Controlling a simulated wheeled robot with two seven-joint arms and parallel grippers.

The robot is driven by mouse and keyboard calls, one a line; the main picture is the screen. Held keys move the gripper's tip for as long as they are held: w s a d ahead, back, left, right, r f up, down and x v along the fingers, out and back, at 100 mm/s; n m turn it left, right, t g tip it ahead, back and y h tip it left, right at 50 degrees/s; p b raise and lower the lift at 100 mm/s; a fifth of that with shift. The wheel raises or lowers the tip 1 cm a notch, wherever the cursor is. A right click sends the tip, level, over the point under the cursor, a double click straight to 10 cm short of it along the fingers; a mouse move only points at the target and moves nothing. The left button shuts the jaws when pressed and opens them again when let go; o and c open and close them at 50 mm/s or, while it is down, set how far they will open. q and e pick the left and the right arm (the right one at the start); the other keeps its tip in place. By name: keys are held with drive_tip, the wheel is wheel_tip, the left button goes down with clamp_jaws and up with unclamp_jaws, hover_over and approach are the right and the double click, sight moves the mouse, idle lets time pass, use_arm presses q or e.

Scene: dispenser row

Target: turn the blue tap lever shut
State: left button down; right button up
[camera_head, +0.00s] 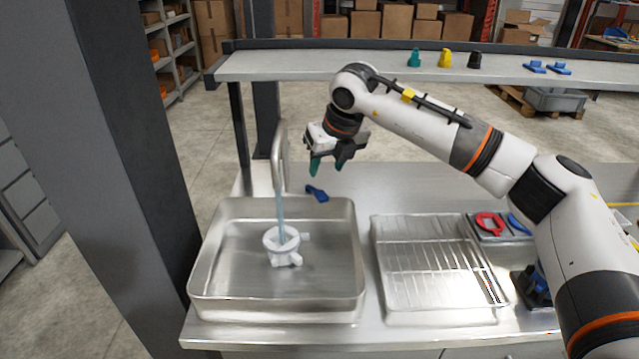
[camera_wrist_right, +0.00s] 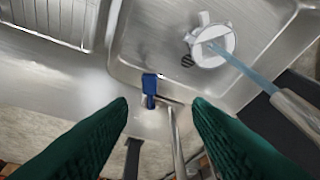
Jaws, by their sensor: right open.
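The blue tap lever (camera_head: 317,193) sits on the steel counter just behind the sink, right of the tap spout (camera_head: 281,150). It also shows in the right wrist view (camera_wrist_right: 150,88), between and beyond my fingertips. Water (camera_head: 281,215) runs from the spout onto a white part (camera_head: 284,248) in the steel sink (camera_head: 215,290). The white part also shows in the right wrist view (camera_wrist_right: 212,45). My right gripper (camera_head: 326,168) is open and empty, above and apart from the lever, its green fingers pointing down. My left gripper is not in view.
A ribbed steel drainboard (camera_head: 430,306) lies right of the sink, with a tray holding a red ring (camera_head: 489,224) beyond it. A shelf (camera_head: 300,67) with small coloured parts spans the back. A dark post (camera_head: 130,180) stands at left. The counter around the lever is clear.

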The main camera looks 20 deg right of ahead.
sight(322, 195)
drive_tip(key=shift+h, duration=0.3)
drive_tip(key=p+x, duration=0.1)
drive_tip(key=x, duration=0.2)
drive_tip(key=p+x, duration=0.1)
drive_tip(key=x, duration=0.2)
drive_tip(key=d+p+x, duration=0.1)
drive_tip(key=x, duration=0.3)
drive_tip(key=shift+w+r+p, duration=0.1)
drive_tip(key=shift+w+p, duration=0.15)
drive_tip(key=shift+p, duration=0.1)
drive_tip(key=shift+w+f, duration=0.2)
drive_tip(key=shift+f, duration=0.4)
clamp_jaws()
